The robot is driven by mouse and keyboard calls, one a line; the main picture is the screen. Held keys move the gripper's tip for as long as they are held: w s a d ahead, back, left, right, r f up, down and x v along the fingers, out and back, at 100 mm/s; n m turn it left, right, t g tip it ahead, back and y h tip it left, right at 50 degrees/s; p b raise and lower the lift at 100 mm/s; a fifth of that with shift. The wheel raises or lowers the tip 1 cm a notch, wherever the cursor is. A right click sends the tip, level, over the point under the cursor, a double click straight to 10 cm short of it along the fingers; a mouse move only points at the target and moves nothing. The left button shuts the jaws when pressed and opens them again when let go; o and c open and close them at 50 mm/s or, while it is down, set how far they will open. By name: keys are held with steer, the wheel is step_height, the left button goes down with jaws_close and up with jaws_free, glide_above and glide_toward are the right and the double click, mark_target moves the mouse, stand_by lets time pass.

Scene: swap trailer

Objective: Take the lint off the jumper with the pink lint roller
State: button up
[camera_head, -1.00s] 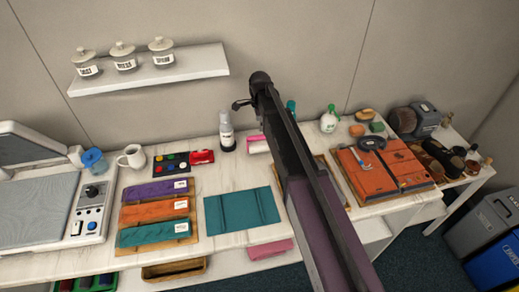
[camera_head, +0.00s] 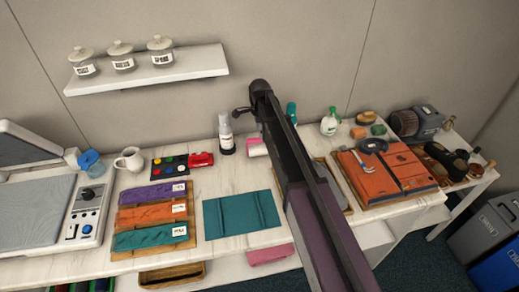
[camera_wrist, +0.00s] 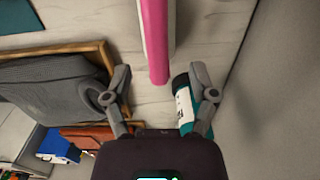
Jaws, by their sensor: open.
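The pink lint roller (camera_wrist: 153,42) lies on the white worktop at the top of the wrist view, a long pink shape beside a white strip. In the head view a pink and white piece (camera_head: 257,148) shows left of my arm, the rest hidden. My gripper (camera_wrist: 160,72) is open, its two fingers apart on either side of the roller's near end. I cannot tell the height between them. The grey jumper (camera_wrist: 45,92) lies in a wooden-edged tray (camera_wrist: 104,56) at the left of the wrist view. My arm hides most of it in the head view.
A teal bottle (camera_wrist: 187,95) with a white label is close to my right finger. A teal cloth (camera_head: 241,212) and an orange folded garment (camera_head: 385,175) lie on the worktop. The wall is close behind.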

mark_target(259, 146)
steer(key=shift+s+f+b, duration=0.15)
steer(key=shift+f+b, duration=2)
steer(key=shift+f, duration=0.2)
steer(key=shift+c, duration=0.2)
jaws_close()
